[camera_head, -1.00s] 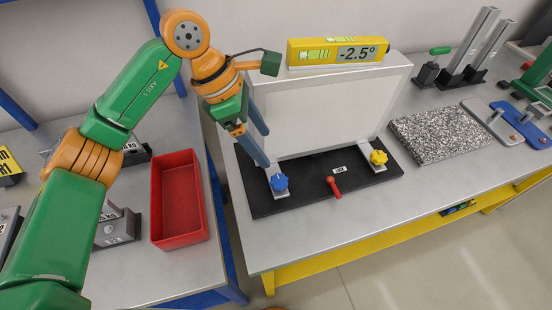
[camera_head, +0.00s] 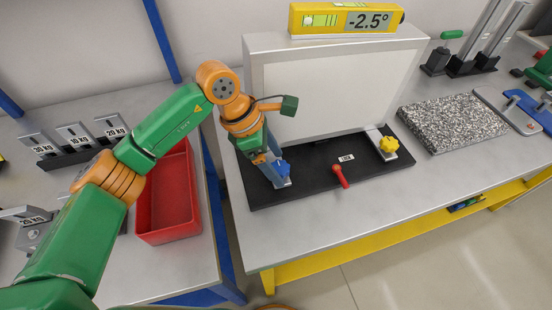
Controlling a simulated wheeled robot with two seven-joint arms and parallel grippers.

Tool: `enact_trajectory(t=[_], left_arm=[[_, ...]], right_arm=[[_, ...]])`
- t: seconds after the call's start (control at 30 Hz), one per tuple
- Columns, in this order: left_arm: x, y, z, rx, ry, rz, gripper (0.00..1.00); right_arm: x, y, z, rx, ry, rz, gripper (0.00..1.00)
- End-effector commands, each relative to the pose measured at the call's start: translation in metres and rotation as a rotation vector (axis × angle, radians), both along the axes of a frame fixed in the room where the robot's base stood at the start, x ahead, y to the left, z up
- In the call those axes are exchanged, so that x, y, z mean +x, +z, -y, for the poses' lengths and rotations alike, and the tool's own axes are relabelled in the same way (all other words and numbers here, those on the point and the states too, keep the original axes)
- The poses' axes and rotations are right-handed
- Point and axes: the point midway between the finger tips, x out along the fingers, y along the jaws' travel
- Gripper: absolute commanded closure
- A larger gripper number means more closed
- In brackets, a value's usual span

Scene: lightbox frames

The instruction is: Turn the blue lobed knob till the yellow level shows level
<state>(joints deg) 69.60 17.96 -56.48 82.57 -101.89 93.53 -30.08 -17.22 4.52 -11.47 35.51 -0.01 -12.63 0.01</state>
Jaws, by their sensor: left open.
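The blue lobed knob (camera_head: 283,168) sits at the front left of the black base plate (camera_head: 320,183), partly hidden by my left gripper. My left gripper (camera_head: 275,171) points down at the knob with its jaws open. Its fingertips are at or right beside the knob; I cannot tell whether they touch it. The yellow level (camera_head: 390,17) lies on top of the white framed panel (camera_head: 340,85), and its display reads -2.5°. The bubble in its green vial is too small to judge. My right gripper is not in view.
A yellow lobed knob (camera_head: 389,145) and a red lever (camera_head: 340,176) are on the same base plate. A speckled stone slab (camera_head: 452,123) lies to the right. A red bin (camera_head: 168,200) and labelled weights (camera_head: 75,137) stand on the left table.

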Motion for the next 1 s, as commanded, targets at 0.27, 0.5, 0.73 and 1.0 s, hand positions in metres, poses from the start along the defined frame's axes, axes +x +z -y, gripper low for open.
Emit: enact_trajectory(t=[0.27, 0.5, 0.73, 1.0], left_arm=[[0.0, -0.006, 0.002, 0.001, -0.001, 0.001, 0.17], [0.0, -0.005, 0.002, 0.001, -0.001, 0.001, 0.79], [0.0, -0.006, 0.002, 0.0, 0.006, 0.001, 1.0], [-0.001, -0.008, 0.002, 0.001, 0.102, 0.008, 1.0]], right_arm=[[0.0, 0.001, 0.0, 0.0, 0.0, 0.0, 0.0], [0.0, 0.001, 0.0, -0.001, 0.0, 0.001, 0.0], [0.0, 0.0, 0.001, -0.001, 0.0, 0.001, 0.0], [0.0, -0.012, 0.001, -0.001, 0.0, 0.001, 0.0]])
